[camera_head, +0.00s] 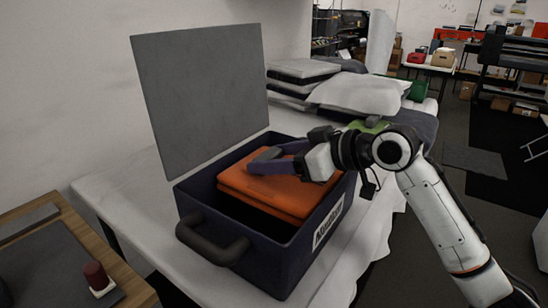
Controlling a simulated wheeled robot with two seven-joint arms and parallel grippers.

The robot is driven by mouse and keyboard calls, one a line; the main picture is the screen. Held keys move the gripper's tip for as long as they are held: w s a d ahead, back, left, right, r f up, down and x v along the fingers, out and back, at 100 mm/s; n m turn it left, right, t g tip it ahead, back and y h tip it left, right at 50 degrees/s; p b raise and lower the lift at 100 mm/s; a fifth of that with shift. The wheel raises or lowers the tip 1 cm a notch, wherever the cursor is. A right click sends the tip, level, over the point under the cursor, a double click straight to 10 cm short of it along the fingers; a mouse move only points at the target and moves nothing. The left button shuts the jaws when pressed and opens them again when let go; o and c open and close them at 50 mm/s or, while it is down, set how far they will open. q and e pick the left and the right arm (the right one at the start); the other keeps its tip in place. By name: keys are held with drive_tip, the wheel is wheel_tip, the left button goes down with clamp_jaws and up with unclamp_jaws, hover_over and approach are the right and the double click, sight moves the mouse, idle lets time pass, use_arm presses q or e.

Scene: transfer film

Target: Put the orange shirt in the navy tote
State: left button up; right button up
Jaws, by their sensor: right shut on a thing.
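The orange shirt (262,193) is a folded flat bundle, seen inside the upper part of the navy tote (278,270). It lies slightly tilted, with bare tote interior in front of it. The tote stands on a white-covered table with its grey lid raised at the back left, a handle on the near side and a white label on its right side. My left gripper is not in view.
The tote's upright grey lid (203,97) stands left of the opening. Stacked folded fabrics and a white pillow (360,93) lie behind on the white-covered table (130,196). A wooden-edged desk (75,262) with a dark red stamp-like item (96,276) is at the lower left.

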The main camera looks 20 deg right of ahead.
drive_tip(key=shift+f, duration=0.45)
drive_tip(key=shift+f, duration=0.1)
drive_tip(key=o, duration=1.2)
drive_tip(key=shift+c, duration=0.2)
drive_tip(key=shift+r, duration=0.2)
drive_tip(key=v, duration=0.8)
drive_tip(key=b+v, duration=0.1)
drive_tip(key=v, duration=0.3)
drive_tip(key=shift+r, duration=0.5)
